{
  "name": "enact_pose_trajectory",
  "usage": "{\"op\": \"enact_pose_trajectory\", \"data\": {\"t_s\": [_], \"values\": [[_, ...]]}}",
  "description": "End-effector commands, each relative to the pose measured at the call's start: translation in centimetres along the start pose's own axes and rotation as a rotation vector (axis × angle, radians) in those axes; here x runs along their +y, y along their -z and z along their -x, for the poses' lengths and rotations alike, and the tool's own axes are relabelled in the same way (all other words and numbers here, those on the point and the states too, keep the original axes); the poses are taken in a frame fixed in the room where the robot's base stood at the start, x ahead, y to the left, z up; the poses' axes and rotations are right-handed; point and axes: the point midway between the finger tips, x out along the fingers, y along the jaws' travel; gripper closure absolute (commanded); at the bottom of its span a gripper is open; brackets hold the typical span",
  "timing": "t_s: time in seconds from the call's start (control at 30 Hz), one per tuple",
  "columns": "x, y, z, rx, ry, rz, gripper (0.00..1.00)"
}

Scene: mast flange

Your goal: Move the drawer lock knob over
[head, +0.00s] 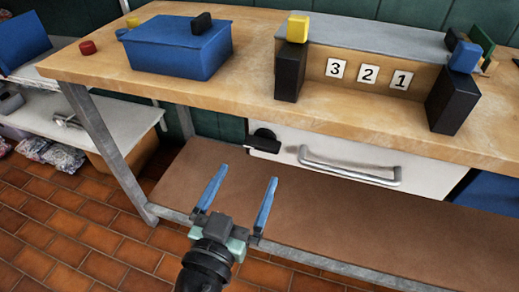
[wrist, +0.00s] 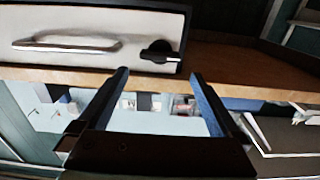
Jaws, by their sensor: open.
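The black drawer lock knob (head: 264,142) sits at the left end of the white drawer front (head: 330,150), under the workbench top. It has a round base and a bar lying roughly along the drawer's length. The silver drawer handle (head: 350,172) is to its right. My gripper (head: 249,173) has two blue fingers, open and empty, in front of and below the knob in the head view, apart from it. In the wrist view the knob (wrist: 160,52) shows just beyond the fingertips of my gripper (wrist: 158,73), roughly between them, with the handle (wrist: 68,43) to its left.
The wooden bench top (head: 235,93) carries a blue box (head: 178,50) and a rack with number cards and dark blocks. A brown lower shelf (head: 330,222) lies below the drawer. A metal bench leg (head: 110,155) stands at left. The space left of the knob is open.

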Motion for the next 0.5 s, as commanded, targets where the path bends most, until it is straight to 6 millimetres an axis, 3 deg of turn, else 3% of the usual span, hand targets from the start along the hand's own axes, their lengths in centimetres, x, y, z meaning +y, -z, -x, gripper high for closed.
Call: {"op": "enact_pose_trajectory", "data": {"t_s": [0.2,0.5], "values": [[0.1,0.2,-4.7,0.003,-0.002,0.0,0.0],[0.1,0.0,-8.1,0.0,-0.002,0.0,0.0]]}}
